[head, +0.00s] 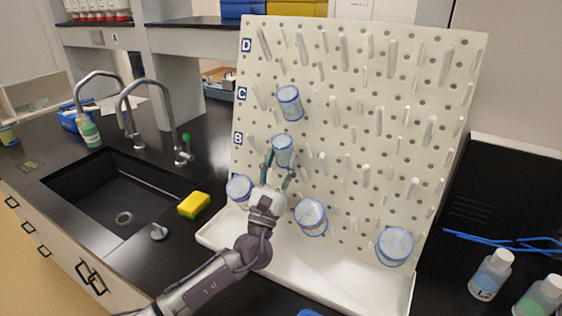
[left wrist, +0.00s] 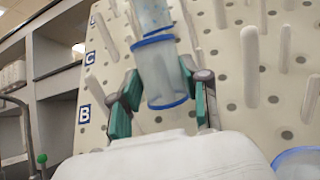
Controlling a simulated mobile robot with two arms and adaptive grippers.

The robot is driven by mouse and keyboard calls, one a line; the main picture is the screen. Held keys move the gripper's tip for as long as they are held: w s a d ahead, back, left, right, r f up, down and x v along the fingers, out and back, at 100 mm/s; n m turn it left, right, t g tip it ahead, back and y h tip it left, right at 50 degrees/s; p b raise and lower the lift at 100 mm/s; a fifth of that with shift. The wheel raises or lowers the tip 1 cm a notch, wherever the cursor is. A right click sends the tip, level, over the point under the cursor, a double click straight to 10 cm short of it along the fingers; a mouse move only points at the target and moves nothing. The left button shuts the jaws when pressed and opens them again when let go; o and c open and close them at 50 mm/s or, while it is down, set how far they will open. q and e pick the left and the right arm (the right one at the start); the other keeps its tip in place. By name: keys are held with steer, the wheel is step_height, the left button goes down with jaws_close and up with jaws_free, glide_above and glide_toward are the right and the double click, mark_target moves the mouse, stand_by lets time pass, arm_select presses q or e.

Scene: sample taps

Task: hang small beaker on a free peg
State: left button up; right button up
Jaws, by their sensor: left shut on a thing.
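My left gripper (head: 279,165) is shut on a small clear beaker with blue rims (head: 283,152), in front of the pegboard (head: 350,137) near row B. In the left wrist view the same beaker (left wrist: 161,74) sits between the green finger pads of the left gripper (left wrist: 162,100), slightly tilted. I cannot tell whether a peg is inside it. Another small beaker (head: 289,103) hangs just above, near row C; it also shows at the top of the left wrist view (left wrist: 151,14). Bare white pegs (head: 391,58) stick out around them. My right gripper is not seen.
Larger beakers hang low on the board, at left (head: 238,189), middle (head: 311,217) and right (head: 395,247). A white tray (head: 340,287) runs below. A black sink (head: 110,205), a yellow sponge (head: 194,205) and bottles (head: 491,276) stand around the board.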

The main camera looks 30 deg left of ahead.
arm_select(q)
steer(key=shift+f, duration=0.3)
steer(key=o, duration=1.2)
steer(key=shift+a+r, duration=0.1)
steer(key=shift+r, duration=0.05)
steer(key=shift+s, duration=0.1)
steer(key=v, duration=1.2)
